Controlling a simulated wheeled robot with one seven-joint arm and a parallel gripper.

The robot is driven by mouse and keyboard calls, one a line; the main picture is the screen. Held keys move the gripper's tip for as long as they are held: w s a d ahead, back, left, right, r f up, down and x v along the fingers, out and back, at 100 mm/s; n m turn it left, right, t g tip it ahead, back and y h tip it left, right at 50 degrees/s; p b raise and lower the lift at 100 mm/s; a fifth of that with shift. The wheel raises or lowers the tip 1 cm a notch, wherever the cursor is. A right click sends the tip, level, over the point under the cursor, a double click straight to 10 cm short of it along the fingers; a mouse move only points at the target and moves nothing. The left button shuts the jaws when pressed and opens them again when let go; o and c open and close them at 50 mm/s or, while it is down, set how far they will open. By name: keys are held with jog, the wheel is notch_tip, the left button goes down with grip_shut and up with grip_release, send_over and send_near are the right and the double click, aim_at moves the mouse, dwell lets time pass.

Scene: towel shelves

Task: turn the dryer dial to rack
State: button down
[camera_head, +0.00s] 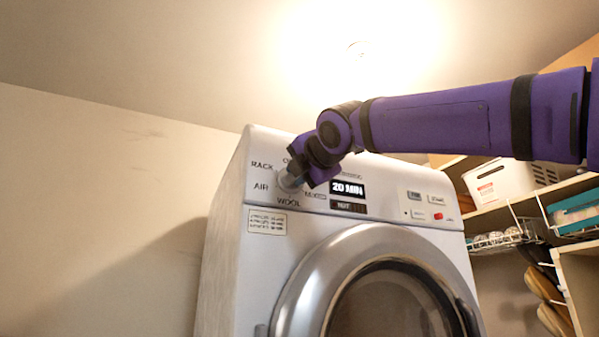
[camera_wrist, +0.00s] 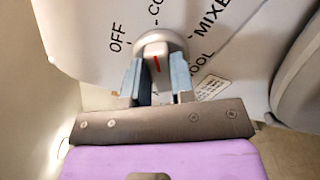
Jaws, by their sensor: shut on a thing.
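The dryer dial (camera_head: 289,182) is a round pale knob at the upper left of the white dryer's panel. RACK and AIR are printed to its left and WOOL below it; my gripper hides part of the lettering. In the wrist view the dial (camera_wrist: 156,49) has a raised grip with a red mark, with OFF at left, part of a word starting CO above, MIXED at right and WOOL at lower right. I cannot tell which label the mark points to. My gripper (camera_wrist: 157,80) is shut on the dial's grip, one finger on each side. It also shows in the head view (camera_head: 305,177).
The dryer (camera_head: 229,260) has a lit display (camera_head: 347,188) reading 20 MIN, several buttons and a round door (camera_head: 318,273) below the panel. Shelves with a white bin (camera_head: 497,182) and a wire basket (camera_head: 499,243) stand at right. Bare wall lies left.

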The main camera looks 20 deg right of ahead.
jog(key=n, duration=1.5)
jog(key=a+n, duration=0.1)
jog(key=n, duration=0.7)
jog(key=shift+f+n, duration=0.15)
jog(key=shift+n, duration=0.15)
dwell(2.1)
dwell(0.6)
jog(key=c, duration=1)
grip_release()
jog(key=shift+o, duration=0.2)
